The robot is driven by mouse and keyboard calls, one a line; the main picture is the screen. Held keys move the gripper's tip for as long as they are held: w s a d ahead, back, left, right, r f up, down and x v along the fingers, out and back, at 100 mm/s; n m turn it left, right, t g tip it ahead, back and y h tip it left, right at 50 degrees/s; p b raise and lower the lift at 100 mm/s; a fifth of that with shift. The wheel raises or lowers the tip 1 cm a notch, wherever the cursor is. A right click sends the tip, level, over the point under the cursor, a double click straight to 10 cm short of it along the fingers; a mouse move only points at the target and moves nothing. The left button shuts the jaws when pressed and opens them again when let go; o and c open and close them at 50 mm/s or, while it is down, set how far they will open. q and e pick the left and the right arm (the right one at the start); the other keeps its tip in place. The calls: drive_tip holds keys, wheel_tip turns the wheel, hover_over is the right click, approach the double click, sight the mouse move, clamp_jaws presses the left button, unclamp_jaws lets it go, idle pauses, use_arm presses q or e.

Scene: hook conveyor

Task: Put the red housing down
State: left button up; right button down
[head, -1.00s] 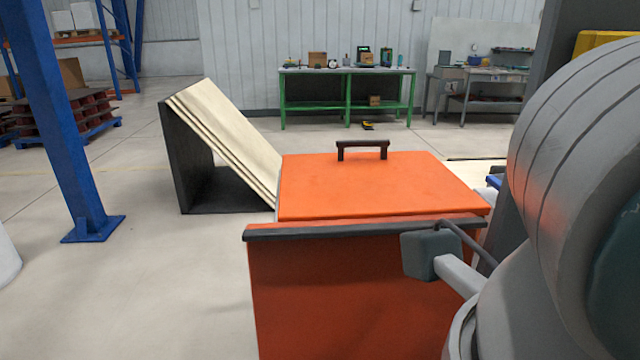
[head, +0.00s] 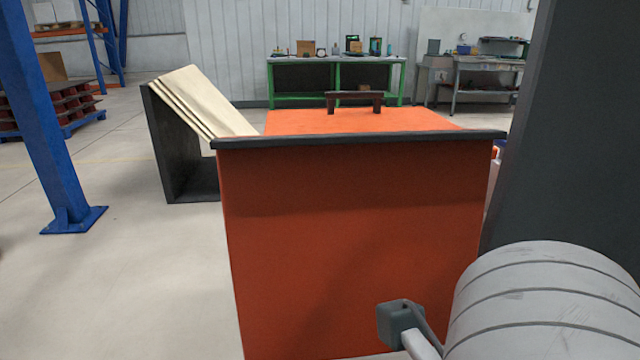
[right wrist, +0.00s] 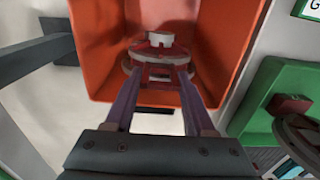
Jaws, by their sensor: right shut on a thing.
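The red housing (right wrist: 160,72) shows in the right wrist view, with grey rounded flanges and a pale round top. My right gripper (right wrist: 157,78) is shut on it, one finger on each side. Behind it lies the inside of an open orange-red bin (right wrist: 90,45); whether the housing is inside the bin or in front of its mouth I cannot tell. In the head view neither gripper shows, and the housing does not show there.
A green bin (right wrist: 262,90) is to the right in the wrist view, with a dark part near it. In the head view a large orange-red box (head: 350,225) with a handle stands ahead, a blue post (head: 45,120) at left and a dark column (head: 570,130) at right. Floor at left is clear.

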wheel_tip(320, 180, down, 11)
drive_tip(key=b, duration=0.3)
drive_tip(key=shift+w+f, duration=0.1)
drive_tip(key=shift+f+b, duration=0.65)
drive_tip(key=shift+f, duration=1.25)
drive_tip(key=shift+f, duration=0.15)
drive_tip(key=shift+c, duration=1.2)
unclamp_jaws()
